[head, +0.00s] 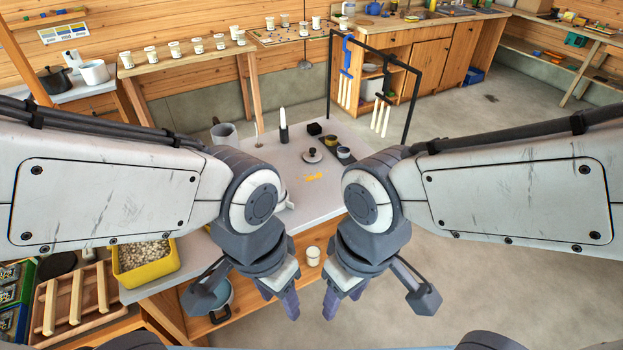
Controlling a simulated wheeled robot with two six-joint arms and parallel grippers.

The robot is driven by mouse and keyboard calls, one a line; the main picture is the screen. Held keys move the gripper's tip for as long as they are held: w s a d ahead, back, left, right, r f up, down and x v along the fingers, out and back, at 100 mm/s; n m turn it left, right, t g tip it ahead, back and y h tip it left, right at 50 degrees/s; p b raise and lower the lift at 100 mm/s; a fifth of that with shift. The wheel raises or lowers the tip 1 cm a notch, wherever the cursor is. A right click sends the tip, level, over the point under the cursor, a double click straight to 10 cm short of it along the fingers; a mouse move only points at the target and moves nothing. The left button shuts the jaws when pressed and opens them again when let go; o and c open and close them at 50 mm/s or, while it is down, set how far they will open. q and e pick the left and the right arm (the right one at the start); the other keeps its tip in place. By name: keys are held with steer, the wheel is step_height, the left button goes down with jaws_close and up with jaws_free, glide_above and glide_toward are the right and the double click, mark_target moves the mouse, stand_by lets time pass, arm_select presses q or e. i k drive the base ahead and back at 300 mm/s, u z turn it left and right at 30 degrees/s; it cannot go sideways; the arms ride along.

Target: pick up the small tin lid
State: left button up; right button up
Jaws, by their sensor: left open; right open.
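A small round lid with a dark knob (312,155) lies on the white table top (310,195), near the middle of the head view. To its right, a dark tray (347,162) holds small round tins, one yellowish (331,141) and one pale (343,153). My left gripper (278,300) is open and empty, pointing down at the near side of the table. My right gripper (343,299) is also open and empty, to the right of it. Both are well apart from the lid, which shows unobstructed between my arms.
A black frame with hanging tools (412,95) rises behind. A yellow bin (147,262) is at left. The table in front of the lid is mostly clear.

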mark_target(312, 156)
steer(key=u, duration=0.05)
steer(key=k, duration=0.4)
steer(key=z, duration=0.75)
steer(key=i, duration=1.4)
steer(key=u, duration=0.95)
steer(key=i, duration=0.5)
steer(key=u, duration=0.6)
